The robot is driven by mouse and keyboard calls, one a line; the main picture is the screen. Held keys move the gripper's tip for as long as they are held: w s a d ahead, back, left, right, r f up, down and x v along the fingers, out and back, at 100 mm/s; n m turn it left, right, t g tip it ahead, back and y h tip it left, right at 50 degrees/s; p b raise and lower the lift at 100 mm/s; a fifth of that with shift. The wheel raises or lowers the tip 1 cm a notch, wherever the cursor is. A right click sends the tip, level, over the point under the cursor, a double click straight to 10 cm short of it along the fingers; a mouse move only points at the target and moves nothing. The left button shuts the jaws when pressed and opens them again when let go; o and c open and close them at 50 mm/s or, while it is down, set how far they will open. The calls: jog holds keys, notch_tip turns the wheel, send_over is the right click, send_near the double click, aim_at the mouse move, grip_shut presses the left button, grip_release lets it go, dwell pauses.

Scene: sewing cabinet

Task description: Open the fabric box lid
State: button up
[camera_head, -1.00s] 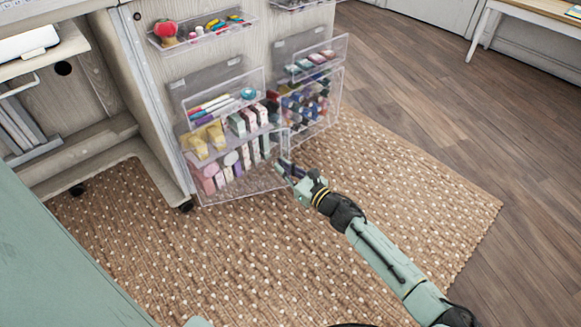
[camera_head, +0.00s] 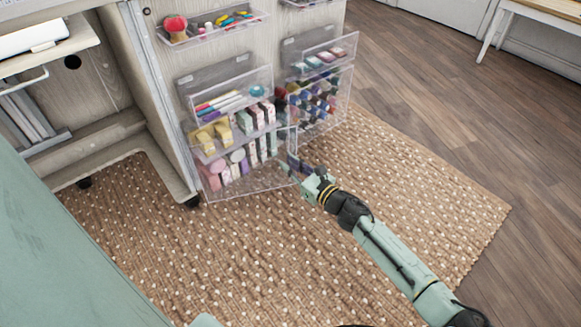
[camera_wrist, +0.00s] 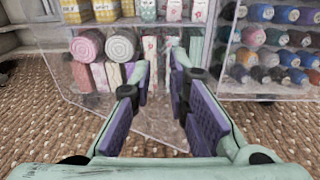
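The clear fabric box (camera_head: 222,187) is low on the cabinet's front, holding rolls and folded pieces of fabric. Its clear front panel, seemingly the lid (camera_wrist: 75,98), slants outward at the bottom in the wrist view, above the rug. My gripper (camera_head: 292,165) is at the right edge of this box in the head view. In the wrist view my gripper (camera_wrist: 161,72) points at the fabric, its two purple-padded fingers apart with a visible gap. The clear panel lies around the fingertips; I cannot tell whether they touch it.
A clear thread box (camera_wrist: 285,90) with several spools is close on the right. Clear boxes with pens (camera_head: 232,105) and small items sit above. A dotted brown rug (camera_head: 240,245) covers the floor in front, with free room. A wooden table (camera_head: 545,12) stands far right.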

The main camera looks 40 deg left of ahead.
aim_at(280, 135)
notch_tip(280, 135, up, 9)
jog(key=shift+f, duration=0.2)
jog(key=shift+s+a+r, duration=0.1)
jog(key=shift+a+r, duration=0.05)
jog(key=shift+r, duration=0.4)
jog(key=shift+g+h, duration=0.4)
jog(key=f, duration=0.2)
jog(key=s+f, duration=0.1)
jog(key=f, duration=0.2)
jog(key=s+f, duration=0.1)
jog(key=f, duration=0.2)
jog(key=shift+s+d+f, duration=0.1)
jog(key=shift+d+f, duration=0.05)
jog(key=shift+d, duration=0.1)
jog(key=shift+d+r, duration=0.1)
jog(key=shift+r, duration=0.2)
jog(key=s+d+b, duration=0.1)
jog(key=s+d, duration=0.4)
jog(key=d, duration=0.6)
jog(key=shift+s+f+b, duration=0.3)
jog(key=shift+f+b, duration=0.05)
jog(key=shift+f, duration=0.05)
jog(key=shift+f+b, duration=0.1)
jog(key=shift+b, duration=0.2)
jog(key=shift+c, duration=0.2)
